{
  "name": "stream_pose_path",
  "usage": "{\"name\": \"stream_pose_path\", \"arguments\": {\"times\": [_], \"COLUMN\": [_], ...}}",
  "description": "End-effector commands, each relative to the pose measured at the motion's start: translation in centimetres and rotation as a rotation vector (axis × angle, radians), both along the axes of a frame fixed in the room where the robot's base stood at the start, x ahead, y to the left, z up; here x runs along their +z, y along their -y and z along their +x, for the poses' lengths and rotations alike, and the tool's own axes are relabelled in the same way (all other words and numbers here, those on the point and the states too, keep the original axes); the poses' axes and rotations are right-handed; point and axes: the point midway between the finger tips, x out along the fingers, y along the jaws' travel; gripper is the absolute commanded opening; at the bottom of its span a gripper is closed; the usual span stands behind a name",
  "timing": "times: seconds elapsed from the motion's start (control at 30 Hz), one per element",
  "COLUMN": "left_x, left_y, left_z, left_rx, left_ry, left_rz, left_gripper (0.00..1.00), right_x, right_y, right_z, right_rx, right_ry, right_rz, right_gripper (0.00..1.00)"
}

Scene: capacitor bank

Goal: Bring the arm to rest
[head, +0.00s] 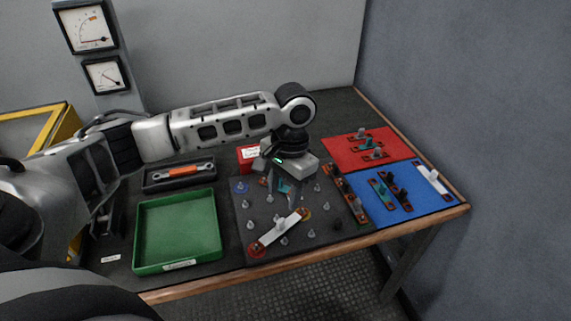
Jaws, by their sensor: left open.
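My left arm reaches in from the left over the workbench. My left gripper (283,200) points down over the dark peg board (262,215) with its jaws open. A small teal and copper part shows behind or between the fingers; I cannot tell whether they touch it. A white bar (279,230) lies at a slant across the front of the board, between a red-marked post and an orange-marked post, just below the gripper. Several grey pegs stand around it. My right gripper does not show.
A green tray (137,236) stands left of the board, with a black tray holding an orange-handled tool (183,171) behind it. A red mat (342,152) and a blue mat (407,211), both with parts, lie at the right. A red box (247,154) stands behind the board. Gauges hang on the wall.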

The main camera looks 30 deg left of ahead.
Motion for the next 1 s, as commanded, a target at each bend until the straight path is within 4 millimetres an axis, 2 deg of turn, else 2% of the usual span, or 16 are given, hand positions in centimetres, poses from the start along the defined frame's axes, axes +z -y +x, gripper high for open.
{"name": "stream_pose_path", "arguments": {"times": [0.03, 0.1, 0.3, 0.47, 0.63, 0.77, 0.87, 1.0], "left_x": [1.3, 2.7, 5.5, 6.3, 6.1, 3.5, -0.5, -5.8], "left_y": [0.0, 0.0, 0.0, 0.0, 0.1, 2.3, 5.9, 11.7], "left_z": [0.2, 0.4, 0.8, 0.8, 0.8, 0.7, 0.3, -1.0], "left_rx": [0.001, 0.001, 0.002, 0.002, 0.000, -0.035, -0.086, -0.129], "left_ry": [0.005, 0.004, 0.003, 0.002, 0.003, 0.040, 0.114, 0.280], "left_rz": [0.000, 0.000, 0.004, 0.004, 0.000, -0.051, -0.148, -0.324], "left_gripper": [0.46, 0.46, 0.46, 0.46, 0.46, 0.46, 0.46, 0.46], "right_x": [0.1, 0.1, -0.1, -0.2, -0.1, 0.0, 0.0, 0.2], "right_y": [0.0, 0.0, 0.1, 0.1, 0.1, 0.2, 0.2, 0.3], "right_z": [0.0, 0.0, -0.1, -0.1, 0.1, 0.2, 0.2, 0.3], "right_rx": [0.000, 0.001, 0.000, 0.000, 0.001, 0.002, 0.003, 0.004], "right_ry": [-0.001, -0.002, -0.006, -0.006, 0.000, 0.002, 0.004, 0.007], "right_rz": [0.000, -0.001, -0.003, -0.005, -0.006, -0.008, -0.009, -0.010], "right_gripper": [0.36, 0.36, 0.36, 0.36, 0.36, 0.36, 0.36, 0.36]}}
